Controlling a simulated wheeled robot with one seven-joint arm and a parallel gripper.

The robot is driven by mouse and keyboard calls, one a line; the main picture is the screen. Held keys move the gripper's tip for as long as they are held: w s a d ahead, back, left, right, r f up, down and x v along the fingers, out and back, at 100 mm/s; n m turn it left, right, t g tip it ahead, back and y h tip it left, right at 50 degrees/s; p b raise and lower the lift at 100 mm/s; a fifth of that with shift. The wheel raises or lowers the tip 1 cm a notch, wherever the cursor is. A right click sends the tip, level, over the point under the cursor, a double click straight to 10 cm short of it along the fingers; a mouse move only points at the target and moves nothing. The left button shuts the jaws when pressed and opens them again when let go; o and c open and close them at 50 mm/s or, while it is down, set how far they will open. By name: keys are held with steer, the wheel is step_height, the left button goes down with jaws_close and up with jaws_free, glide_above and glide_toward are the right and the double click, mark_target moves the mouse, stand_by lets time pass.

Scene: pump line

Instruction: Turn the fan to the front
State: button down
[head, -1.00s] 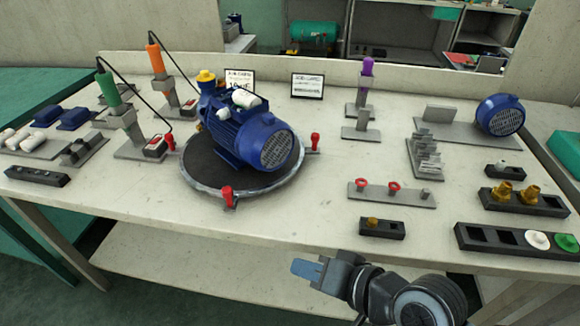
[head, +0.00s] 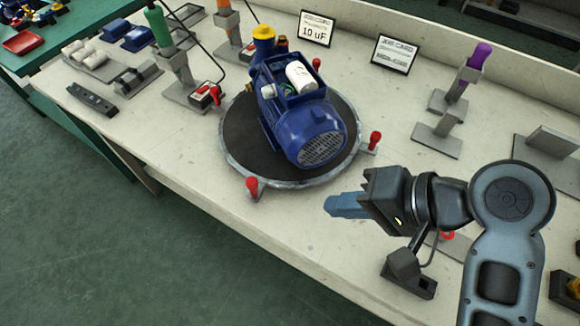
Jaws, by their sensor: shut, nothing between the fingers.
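A blue pump motor (head: 298,120) stands on a round dark turntable (head: 236,150) with a grey rim. Its round slotted fan cover (head: 322,149) faces the near right, toward the table's front edge. A white cylinder lies in the open box on its top, and a yellow cap tops its far left end. Red-knobbed handles (head: 252,185) stick out around the turntable rim; another stands at the right (head: 375,140). My gripper (head: 332,206) is shut and empty, to the right of the front handle and apart from the turntable.
Green (head: 157,25) and orange-handled tools stand in holders behind left. A purple-handled tool (head: 478,55) stands at the right. Two sign cards (head: 316,28) stand behind the motor; one reads 10 uF. The table's front strip is clear left of my gripper.

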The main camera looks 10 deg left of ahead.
steer(key=shift+w+a+f, duration=0.2)
steer(key=shift+w+a, duration=0.05)
steer(key=shift+w, duration=0.05)
glide_toward(275, 205)
steer(key=x, duration=0.4)
steer(key=shift+d+f, duration=0.15)
steer(key=shift+f, duration=0.05)
steer(key=a, duration=0.3)
steer(key=shift+w+a+f, duration=0.1)
steer(key=shift+w+a, duration=0.05)
steer(key=shift+w, duration=0.1)
steer(key=shift+w+a, duration=0.1)
steer(key=shift+a, duration=0.4)
steer(key=shift+a, duration=0.15)
